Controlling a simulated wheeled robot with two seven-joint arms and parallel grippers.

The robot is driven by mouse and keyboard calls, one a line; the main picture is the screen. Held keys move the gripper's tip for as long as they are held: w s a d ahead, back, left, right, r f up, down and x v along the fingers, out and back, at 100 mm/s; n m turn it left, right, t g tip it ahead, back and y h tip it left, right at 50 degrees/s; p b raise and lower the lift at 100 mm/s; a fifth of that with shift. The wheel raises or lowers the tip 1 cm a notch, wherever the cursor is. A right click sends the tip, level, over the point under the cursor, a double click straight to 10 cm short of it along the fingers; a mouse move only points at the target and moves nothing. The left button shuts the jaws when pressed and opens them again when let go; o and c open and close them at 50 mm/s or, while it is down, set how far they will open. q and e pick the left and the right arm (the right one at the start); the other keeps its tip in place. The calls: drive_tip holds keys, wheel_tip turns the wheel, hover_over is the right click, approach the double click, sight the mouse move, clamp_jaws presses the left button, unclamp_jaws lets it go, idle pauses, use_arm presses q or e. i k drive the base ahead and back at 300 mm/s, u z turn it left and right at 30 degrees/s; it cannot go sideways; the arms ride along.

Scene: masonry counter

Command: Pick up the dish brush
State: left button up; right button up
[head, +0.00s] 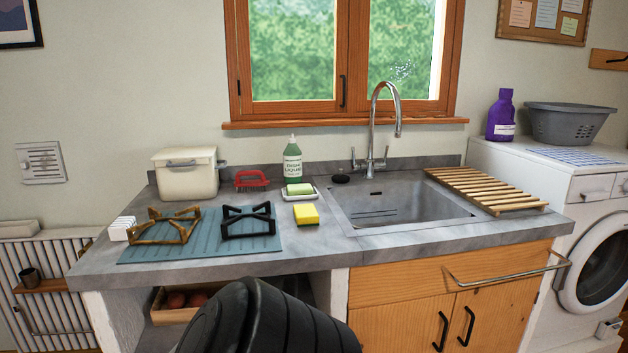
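A red brush (251,180) with an arched handle lies on the grey counter (190,272), near the back wall. It is the only brush I see, so I take it for the dish brush. It stands between a cream bread box and a green soap bottle, behind a black grate. Neither of my grippers is in view. A dark rounded part of my own arm rises at the bottom centre, in front of the counter and well apart from the brush.
A brown grate (163,226) and black grate (248,220) lie on a teal mat (200,248) before the brush. The cream box (186,175) stands left; the soap bottle (292,160), soap dish (300,191) and yellow sponge (306,214) right. The sink (400,205) looks empty.

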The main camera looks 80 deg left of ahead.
sight(262, 182)
drive_tip(key=k, duration=1.2)
drive_tip(key=u, duration=0.45)
